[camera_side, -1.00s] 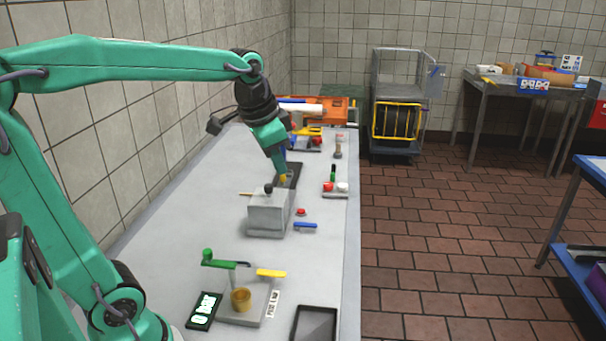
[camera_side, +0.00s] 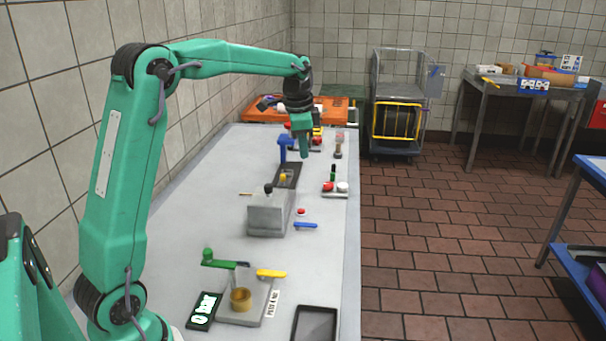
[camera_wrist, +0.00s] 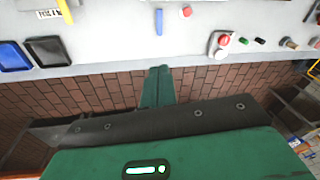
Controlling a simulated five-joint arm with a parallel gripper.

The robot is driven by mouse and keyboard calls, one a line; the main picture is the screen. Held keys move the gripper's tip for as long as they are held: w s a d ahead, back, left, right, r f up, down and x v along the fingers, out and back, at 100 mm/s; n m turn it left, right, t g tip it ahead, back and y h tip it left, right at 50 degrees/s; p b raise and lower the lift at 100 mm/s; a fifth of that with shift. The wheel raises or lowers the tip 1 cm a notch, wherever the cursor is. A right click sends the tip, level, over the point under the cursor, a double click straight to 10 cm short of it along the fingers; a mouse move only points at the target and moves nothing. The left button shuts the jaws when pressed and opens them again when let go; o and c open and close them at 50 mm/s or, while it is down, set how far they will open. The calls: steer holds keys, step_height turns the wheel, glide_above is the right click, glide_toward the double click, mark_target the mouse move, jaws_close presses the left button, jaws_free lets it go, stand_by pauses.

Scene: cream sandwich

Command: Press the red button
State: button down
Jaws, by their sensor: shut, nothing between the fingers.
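A small plate (camera_side: 333,195) near the right edge of the bench carries a round red button (camera_side: 328,187) beside a white one. The red button also shows in the wrist view (camera_wrist: 224,40), right of the fingers. A second small red piece on a pale base (camera_side: 301,211) sits beside the grey box; in the wrist view a red piece (camera_wrist: 187,11) lies near a blue bar. My gripper (camera_side: 304,155) is shut and empty, pointing down, beyond and left of the plate, apart from both red pieces. Its fingertips (camera_wrist: 158,70) show in the wrist view.
A grey box (camera_side: 266,220) with a dark knob and a blue bar (camera_side: 305,225) stand nearer the camera. A dark tray (camera_side: 289,172) and blue stand (camera_side: 286,145) are left of my gripper. A dark green-capped item (camera_side: 333,173) stands behind the plate.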

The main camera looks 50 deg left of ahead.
mark_target(301, 211)
steer(key=w+a+f+m+g, duration=0.1)
steer(key=w+a+f+m, duration=0.1)
steer(key=w+a+f, duration=0.4)
steer(key=shift+a+f+m, duration=0.3)
steer(key=shift+a+f, duration=1.45)
steer(key=shift+f, duration=0.2)
steer(key=shift+w, duration=0.1)
step_height(301, 211, down, 14)
steer(key=shift+w+a, duration=0.1)
steer(key=shift+w, duration=0.05)
